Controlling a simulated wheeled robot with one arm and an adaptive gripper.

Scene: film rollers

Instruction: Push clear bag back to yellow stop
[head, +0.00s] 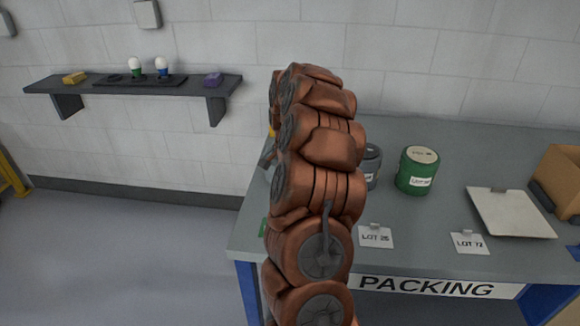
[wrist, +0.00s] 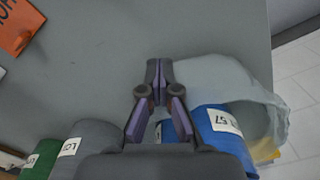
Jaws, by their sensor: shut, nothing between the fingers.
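The clear bag (wrist: 228,78) is a pale, see-through sheet right of my gripper (wrist: 154,68) in the wrist view. Its far right part curves over something yellowish (wrist: 266,152), perhaps the yellow stop, which I cannot make out clearly. My gripper is shut and empty, with its tips beside the bag's left edge; I cannot tell whether they touch. A blue roller (wrist: 222,128) with a white label stands beside the bag, below it in the picture. In the head view my arm hides the bag and most of the gripper; a sliver of yellow (head: 272,130) shows at the arm's left edge.
A grey roller (head: 371,165) and a green roller (head: 417,170) stand on the packing table (head: 410,262). Lot cards (head: 376,237), a pale board (head: 510,213) and a cardboard box (head: 560,180) lie to the right. A wall shelf (head: 140,87) is at left. An orange sign (wrist: 18,25) is upper left.

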